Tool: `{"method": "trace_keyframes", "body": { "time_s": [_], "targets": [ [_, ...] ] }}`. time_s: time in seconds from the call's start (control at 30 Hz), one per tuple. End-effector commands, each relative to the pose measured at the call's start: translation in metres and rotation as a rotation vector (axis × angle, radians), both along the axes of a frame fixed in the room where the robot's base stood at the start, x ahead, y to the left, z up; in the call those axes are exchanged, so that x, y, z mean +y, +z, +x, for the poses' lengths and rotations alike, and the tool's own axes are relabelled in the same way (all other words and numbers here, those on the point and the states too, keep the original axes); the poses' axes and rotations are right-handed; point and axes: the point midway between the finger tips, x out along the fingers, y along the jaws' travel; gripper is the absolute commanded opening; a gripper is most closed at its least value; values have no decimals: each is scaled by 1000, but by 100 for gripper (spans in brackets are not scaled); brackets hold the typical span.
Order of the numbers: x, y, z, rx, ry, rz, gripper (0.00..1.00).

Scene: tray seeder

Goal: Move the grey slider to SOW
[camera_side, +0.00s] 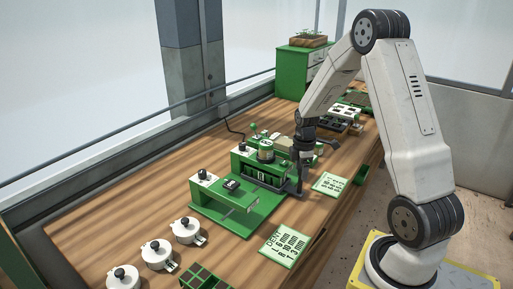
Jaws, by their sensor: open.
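The green tray seeder (240,211) stands in the middle of the wooden bench. A small dark block (231,185) sits on its near green top. I cannot tell whether this block is the grey slider. No SOW mark can be read at this size. My gripper (299,187) points down at the right end of the seeder, close to the bench. It is open, with nothing seen between its fingers. I cannot tell whether it touches the seeder, and it hides part of the machine behind it.
Several white round pots with black knobs (187,230) stand at the front left. A green-and-white card (284,245) lies in front of the seeder, and another card (330,184) lies right of my gripper. A green cabinet (293,75) stands at the back.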

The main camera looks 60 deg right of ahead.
Motion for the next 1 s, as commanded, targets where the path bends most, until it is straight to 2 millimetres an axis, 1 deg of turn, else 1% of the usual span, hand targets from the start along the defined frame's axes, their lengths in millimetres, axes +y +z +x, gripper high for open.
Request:
{"method": "trace_keyframes", "body": {
  "time_s": [0.17, 0.27, 0.7, 0.83, 1.0],
  "targets": [
    [0, 7, 0, -1, 0, -1, 71],
    [0, 15, 0, -1, 0, -1, 71],
    [0, 67, 0, -1, 0, -1, 71],
    [0, 76, 0, -1, 0, -1, 71],
    [0, 78, 0, 0, 0, 0, 71]
  ]
}}
